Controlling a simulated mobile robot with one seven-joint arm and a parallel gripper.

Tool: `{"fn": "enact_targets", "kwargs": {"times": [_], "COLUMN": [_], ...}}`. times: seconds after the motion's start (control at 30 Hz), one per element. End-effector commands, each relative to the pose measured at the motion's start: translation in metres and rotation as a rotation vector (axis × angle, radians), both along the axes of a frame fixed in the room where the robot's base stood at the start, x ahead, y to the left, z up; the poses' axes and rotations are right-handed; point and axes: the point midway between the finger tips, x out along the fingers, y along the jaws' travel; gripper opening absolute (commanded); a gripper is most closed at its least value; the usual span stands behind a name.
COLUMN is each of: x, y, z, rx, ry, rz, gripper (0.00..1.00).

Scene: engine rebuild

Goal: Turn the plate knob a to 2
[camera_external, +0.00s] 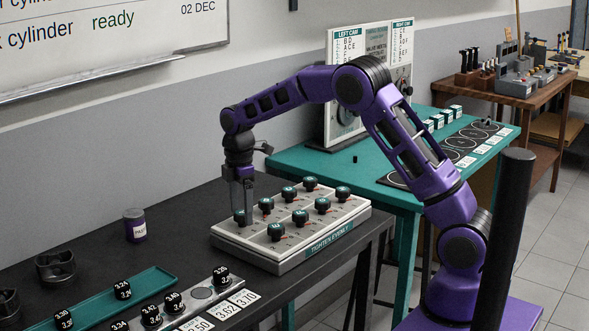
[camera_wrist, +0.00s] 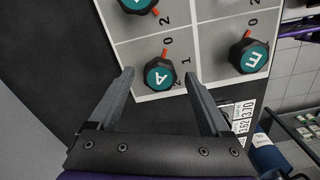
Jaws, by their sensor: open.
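Plate knob a is a black knob with a teal cap marked A (camera_wrist: 160,75), on a pale plate (camera_wrist: 205,40). Its red pointer points up in the wrist view, at the 0. My gripper (camera_wrist: 159,77) is open, with one fingertip on each side of the knob in the picture and gaps between. In the external view my gripper (camera_external: 243,211) points down at the leftmost knob of the plate (camera_external: 250,253); its fingers partly hide that knob.
Knob E (camera_wrist: 249,55) stands to the right of knob A, and another knob (camera_wrist: 138,3) above it. Several more knobs cover the plate. A purple can (camera_external: 134,226), a teal tray (camera_external: 95,300) and black numbered pieces (camera_external: 221,276) are on the dark table.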

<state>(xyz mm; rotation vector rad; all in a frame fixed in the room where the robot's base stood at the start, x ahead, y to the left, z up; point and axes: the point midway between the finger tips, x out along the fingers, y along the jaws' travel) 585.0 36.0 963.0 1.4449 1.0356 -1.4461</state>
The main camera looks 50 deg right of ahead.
Motion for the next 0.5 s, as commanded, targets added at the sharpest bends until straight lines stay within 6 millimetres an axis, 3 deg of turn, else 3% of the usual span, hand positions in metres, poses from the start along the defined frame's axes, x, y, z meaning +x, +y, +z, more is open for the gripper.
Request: {"fn": "enact_targets", "kwargs": {"times": [0.03,0.4,0.47,0.5], "x": [0.0000,0.0002,0.0001,0.0001], "y": [0.0001,0.0002,0.0002,0.0002], "z": [0.0001,0.0005,0.0005,0.0005], "rx": [0.000,0.000,0.000,0.000], "ry": [0.000,0.000,0.000,0.000], "rz": [0.000,0.000,0.000,0.000], "gripper": [0.78,0.11,0.01,0.00]}}
